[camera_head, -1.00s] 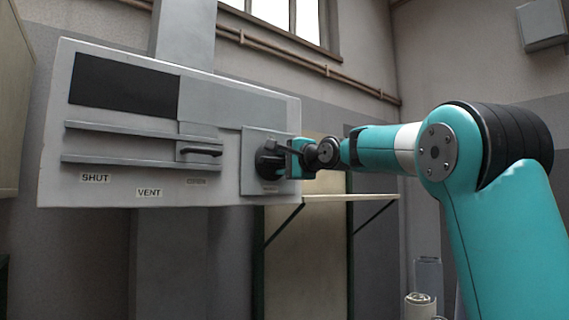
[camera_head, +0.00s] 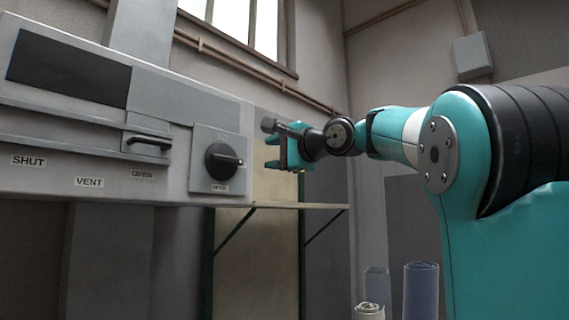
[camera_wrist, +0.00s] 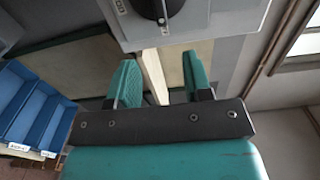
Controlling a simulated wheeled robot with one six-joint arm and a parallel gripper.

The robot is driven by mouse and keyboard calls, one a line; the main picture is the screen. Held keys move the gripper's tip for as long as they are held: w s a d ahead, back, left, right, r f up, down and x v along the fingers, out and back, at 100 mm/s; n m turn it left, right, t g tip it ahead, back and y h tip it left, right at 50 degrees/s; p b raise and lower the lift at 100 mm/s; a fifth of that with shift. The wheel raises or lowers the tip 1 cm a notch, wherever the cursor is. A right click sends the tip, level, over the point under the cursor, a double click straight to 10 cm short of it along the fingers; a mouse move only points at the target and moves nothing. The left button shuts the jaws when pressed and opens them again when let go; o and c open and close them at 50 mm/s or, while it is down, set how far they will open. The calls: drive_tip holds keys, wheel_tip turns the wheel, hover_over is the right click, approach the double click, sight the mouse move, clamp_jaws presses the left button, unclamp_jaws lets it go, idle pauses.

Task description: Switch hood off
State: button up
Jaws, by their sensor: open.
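A black rotary knob (camera_head: 222,161) sits on a square grey plate at the right end of the wall panel (camera_head: 60,185). A small label under it seems to read HOOD. A pale mark on the knob points right in the head view. My gripper (camera_head: 276,151) is open and empty, to the right of the knob and clear of it. In the wrist view the gripper (camera_wrist: 161,78) has its two teal fingers apart, and the knob (camera_wrist: 158,6) shows beyond them, partly cut off by the top edge.
A sliding handle (camera_head: 150,141) is near the OPEN label, with VENT and SHUT labels further left. A shelf (camera_head: 290,205) on brackets is below my gripper. Rolls (camera_head: 421,290) stand at lower right. Blue bins (camera_wrist: 30,108) show at left in the wrist view.

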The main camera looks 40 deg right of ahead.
drive_tip(key=shift+s, duration=1.5)
drive_tip(key=w+a+f+n+g+y+b, duration=0.1)
drive_tip(key=w+a+f+n+g+y, duration=0.15)
drive_tip(key=a+f, duration=0.35)
drive_tip(key=w+a+f+n+g+y, duration=0.1)
drive_tip(key=a+f+n+g, duration=0.1)
drive_tip(key=a+f+n, duration=0.45)
drive_tip(key=s+a+f+n+g+y, duration=0.1)
drive_tip(key=s+a+f+n+g, duration=0.15)
drive_tip(key=a+f, duration=0.4)
drive_tip(key=s+a+f+n+g+y, duration=0.1)
drive_tip(key=s+a+f+n+g, duration=0.2)
drive_tip(key=f, duration=0.7)
drive_tip(key=s+a+f+n+g, duration=0.2)
drive_tip(key=s+f+n, duration=0.1)
drive_tip(key=s+f, duration=0.2)
drive_tip(key=s+a+f+n+g+h, duration=0.1)
drive_tip(key=s+a+f+n+g, duration=0.1)
drive_tip(key=s+f+n+g, duration=0.1)
drive_tip(key=s+a+f+n+g+h+b, duration=0.1)
drive_tip(key=s+a+f+n+g, duration=0.2)
drive_tip(key=s+f, duration=0.5)
drive_tip(key=shift+s+n, duration=0.5)
drive_tip(key=shift+n, duration=0.25)
